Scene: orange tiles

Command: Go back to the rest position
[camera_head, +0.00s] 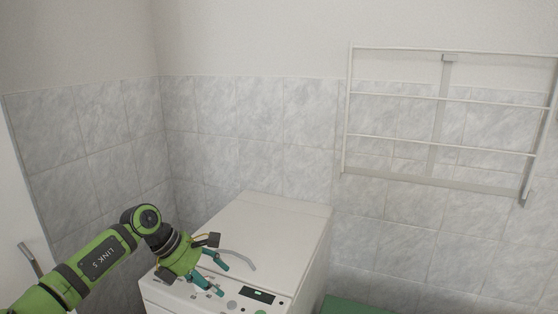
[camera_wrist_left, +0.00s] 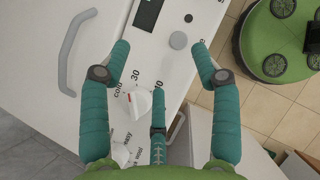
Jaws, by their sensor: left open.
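My left gripper (camera_head: 215,275) is at the front top edge of a white washing machine (camera_head: 255,220), over its control panel. In the left wrist view its teal fingers (camera_wrist_left: 160,55) are spread apart with nothing held between them. A white knob (camera_wrist_left: 138,101) with temperature marks sits on the panel below the fingers. A second knob (camera_wrist_left: 121,154) is lower in that view, partly covered by a finger. My right gripper does not show.
A curved grey handle (camera_wrist_left: 72,48) is on the machine. A white drying rack (camera_head: 440,120) hangs on the tiled wall at right. A green thing (camera_head: 350,306) shows at the bottom edge. A door handle (camera_head: 30,260) is at far left.

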